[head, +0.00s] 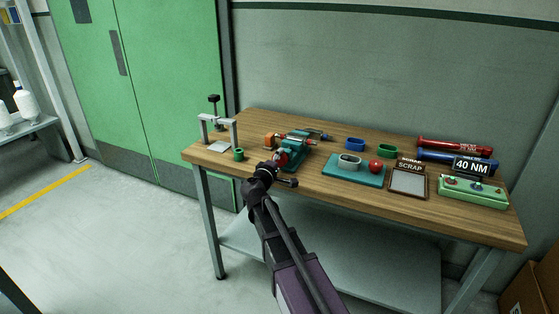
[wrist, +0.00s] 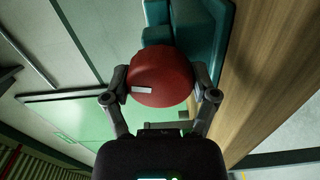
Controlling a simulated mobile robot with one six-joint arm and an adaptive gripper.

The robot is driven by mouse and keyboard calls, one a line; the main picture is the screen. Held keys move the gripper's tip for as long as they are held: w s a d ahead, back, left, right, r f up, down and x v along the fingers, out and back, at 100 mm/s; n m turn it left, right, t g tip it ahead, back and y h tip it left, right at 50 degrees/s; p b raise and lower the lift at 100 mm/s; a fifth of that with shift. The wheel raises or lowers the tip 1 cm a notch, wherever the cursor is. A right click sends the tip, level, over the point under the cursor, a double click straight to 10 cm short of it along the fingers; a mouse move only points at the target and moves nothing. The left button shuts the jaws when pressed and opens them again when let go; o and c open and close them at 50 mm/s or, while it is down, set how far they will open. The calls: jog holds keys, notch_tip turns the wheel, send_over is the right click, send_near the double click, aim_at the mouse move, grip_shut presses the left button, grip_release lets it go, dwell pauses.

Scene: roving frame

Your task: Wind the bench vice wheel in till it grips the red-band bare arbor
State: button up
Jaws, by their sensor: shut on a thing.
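The bench vice (head: 296,138) is teal and stands on the wooden bench, left of the middle. Its red wheel (wrist: 160,72) is on the near side and has a white mark low on its left part. My gripper (head: 277,166) reaches in from the front and is shut on the wheel, one finger on each side, as the wrist view shows. An orange piece (head: 270,140) and a dark blue piece (head: 325,136) lie at either side of the vice. I cannot make out a red band on a bare arbor, nor the gap between the jaws.
The wooden bench (head: 225,165) carries a small press frame (head: 219,128) and a green cup (head: 239,154) at left. At right are a teal tray (head: 343,176) with a red ball, a scrap tray (head: 408,181), red and blue tools, and a green button box (head: 473,192).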

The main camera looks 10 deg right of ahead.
jog(key=shift+w+m, duration=0.1)
jog(key=shift+m, duration=0.3)
jog(key=o, duration=1)
jog(key=v, duration=1.2)
